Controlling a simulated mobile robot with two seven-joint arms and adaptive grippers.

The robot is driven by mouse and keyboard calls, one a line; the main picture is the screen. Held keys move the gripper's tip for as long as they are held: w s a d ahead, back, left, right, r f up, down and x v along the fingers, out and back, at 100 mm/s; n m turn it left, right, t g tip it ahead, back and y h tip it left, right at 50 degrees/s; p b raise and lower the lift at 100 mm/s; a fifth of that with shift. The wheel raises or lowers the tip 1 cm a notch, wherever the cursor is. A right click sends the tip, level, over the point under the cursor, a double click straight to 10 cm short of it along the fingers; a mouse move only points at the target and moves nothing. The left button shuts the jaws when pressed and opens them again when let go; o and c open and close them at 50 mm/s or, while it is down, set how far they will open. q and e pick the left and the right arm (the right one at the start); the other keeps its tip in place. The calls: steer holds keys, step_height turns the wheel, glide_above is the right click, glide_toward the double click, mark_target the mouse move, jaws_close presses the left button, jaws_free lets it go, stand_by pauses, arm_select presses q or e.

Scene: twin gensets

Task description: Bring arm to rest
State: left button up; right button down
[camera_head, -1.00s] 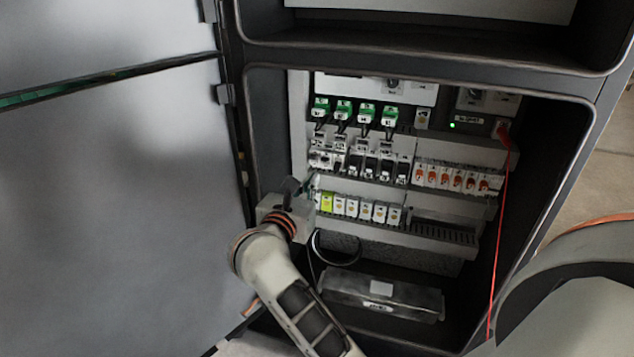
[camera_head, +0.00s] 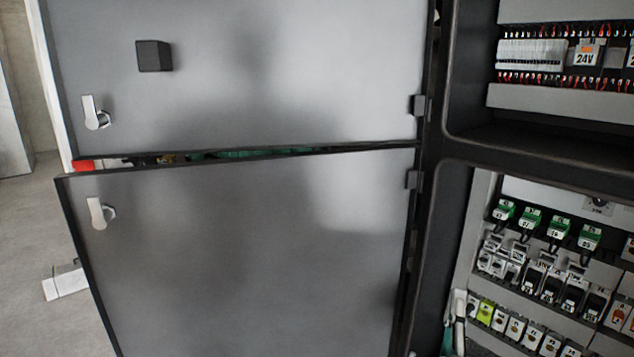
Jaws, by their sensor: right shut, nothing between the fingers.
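The open electrical cabinet stands at the right of the head view, its dark frame (camera_head: 424,250) running down beside the doors. What seems to be the tip of my right gripper (camera_head: 456,318) shows as a small pale and teal shape at the bottom edge, in front of the cabinet's inner left side. It is shut and holds nothing that I can see. The rest of that gripper and its arm are out of the picture. My left gripper is not in view.
Two grey doors, upper (camera_head: 250,75) and lower (camera_head: 250,260), stand open across the left and middle. Open floor (camera_head: 30,260) shows at far left.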

steer(key=s+a+f+n+g+y, duration=0.25)
steer(key=a+f+n+y, duration=0.35)
steer(key=f+n, duration=0.45)
steer(key=s+a+f+n+g+y, duration=0.2)
steer(key=s+a+f+n+y, duration=0.2)
steer(key=f+n+y, duration=0.45)
steer(key=s+d+f+n+g+h, duration=0.1)
steer(key=s+d+f+n+g, duration=0.1)
steer(key=s+f+n, duration=0.3)
steer(key=s+d+f+n+g+h, duration=0.1)
steer(key=s+f+n+g, duration=0.3)
steer(key=f, duration=0.9)
steer(key=s+n, duration=0.1)
steer(key=s, duration=0.2)
steer(key=shift+s+d+f+g, duration=0.2)
steer(key=shift+d+f+g, duration=0.05)
steer(key=shift+d+g, duration=0.15)
steer(key=shift+h, duration=0.35)
